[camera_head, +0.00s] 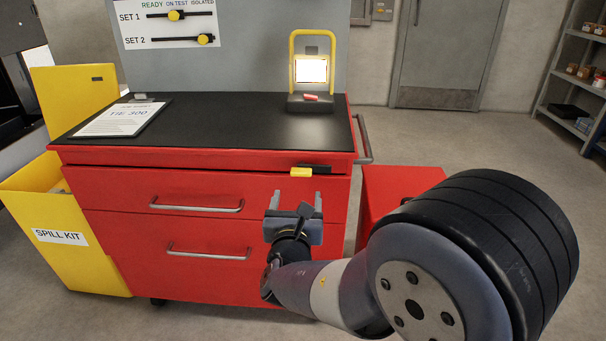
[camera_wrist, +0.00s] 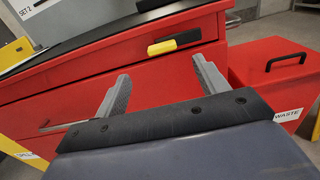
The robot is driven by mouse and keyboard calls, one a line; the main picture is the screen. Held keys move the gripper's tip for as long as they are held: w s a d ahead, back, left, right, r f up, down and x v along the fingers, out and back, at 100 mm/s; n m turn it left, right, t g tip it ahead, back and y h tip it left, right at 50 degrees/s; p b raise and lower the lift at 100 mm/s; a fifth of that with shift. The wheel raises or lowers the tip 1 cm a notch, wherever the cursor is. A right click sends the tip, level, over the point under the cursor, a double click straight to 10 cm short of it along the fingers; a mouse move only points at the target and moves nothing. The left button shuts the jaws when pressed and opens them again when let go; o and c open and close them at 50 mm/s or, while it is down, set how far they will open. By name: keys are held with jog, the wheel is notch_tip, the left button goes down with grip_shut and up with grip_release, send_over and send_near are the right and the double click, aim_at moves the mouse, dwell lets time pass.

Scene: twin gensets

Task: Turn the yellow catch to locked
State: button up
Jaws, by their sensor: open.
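The yellow catch (camera_head: 301,172) is a small yellow tab on a black bar at the front of the red cabinet, near its upper right corner. It also shows in the wrist view (camera_wrist: 162,47), lying lengthwise along the cabinet front. My gripper (camera_head: 295,197) is open and empty, just below and in front of the catch in the head view. In the wrist view its two fingers (camera_wrist: 160,75) stand wide apart, with the catch beyond and between them. The fingers look clear of the catch. I see no lock marking beside it.
The red cabinet (camera_head: 200,185) has two drawers with bar handles. A side handle (camera_head: 363,140) sticks out at its right. A red waste box (camera_wrist: 275,75) with a black handle stands at the right. A yellow spill kit bin (camera_head: 75,255) stands at the left.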

aim_at(300, 174)
jog(key=w, duration=0.9)
jog(key=shift+w+d+b, duration=0.1)
jog(key=shift+d+b, duration=0.15)
jog(key=shift+b, duration=0.15)
jog(key=shift+c, duration=0.2)
jog(key=c, duration=1.3)
jog(key=shift+a, duration=0.1)
jog(key=shift+c, duration=0.2)
